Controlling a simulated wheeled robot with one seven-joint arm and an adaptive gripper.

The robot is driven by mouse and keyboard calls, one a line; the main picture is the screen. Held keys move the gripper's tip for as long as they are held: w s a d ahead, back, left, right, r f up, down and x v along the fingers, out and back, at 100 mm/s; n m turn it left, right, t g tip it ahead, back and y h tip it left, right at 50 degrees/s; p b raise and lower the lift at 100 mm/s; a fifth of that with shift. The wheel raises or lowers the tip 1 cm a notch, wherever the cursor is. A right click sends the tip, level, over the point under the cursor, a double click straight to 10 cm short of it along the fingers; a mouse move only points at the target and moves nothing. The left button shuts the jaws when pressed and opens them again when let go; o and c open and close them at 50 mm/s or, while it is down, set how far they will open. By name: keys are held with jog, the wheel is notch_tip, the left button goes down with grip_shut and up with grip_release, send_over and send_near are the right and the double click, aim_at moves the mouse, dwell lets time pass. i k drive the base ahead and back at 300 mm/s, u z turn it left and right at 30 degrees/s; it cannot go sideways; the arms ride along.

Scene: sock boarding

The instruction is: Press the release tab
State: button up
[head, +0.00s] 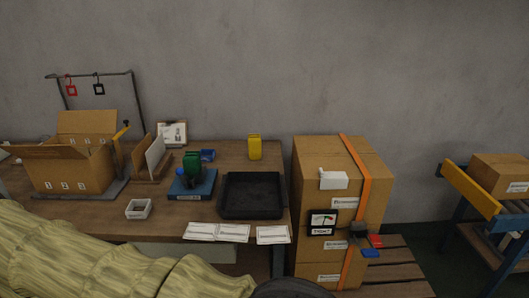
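Stacked cardboard cartons (314,174) stand right of the workbench with an orange strap (363,185) running over and down them. A dark ratchet buckle (358,232) sits on the strap at the front. A red tab (375,241) and a blue tab (370,253) stick out beside it; I cannot tell which is the release tab. A gauge (322,222) with a dial and a small label hangs on the carton front, left of the buckle. My arm in a ribbed yellow-green sleeve crosses the lower left. A dark rounded part shows at its end, but no gripper fingers are visible.
The workbench (225,179) holds an open carton (70,172), a black tray (251,195), a green device on a blue base (193,187), a yellow container (255,147) and paper labels (234,233). The cartons rest on a slatted wooden pallet (393,278). A conveyor (485,213) stands at right.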

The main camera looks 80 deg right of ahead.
aim_at(375, 238)
jog(key=z, duration=2.2)
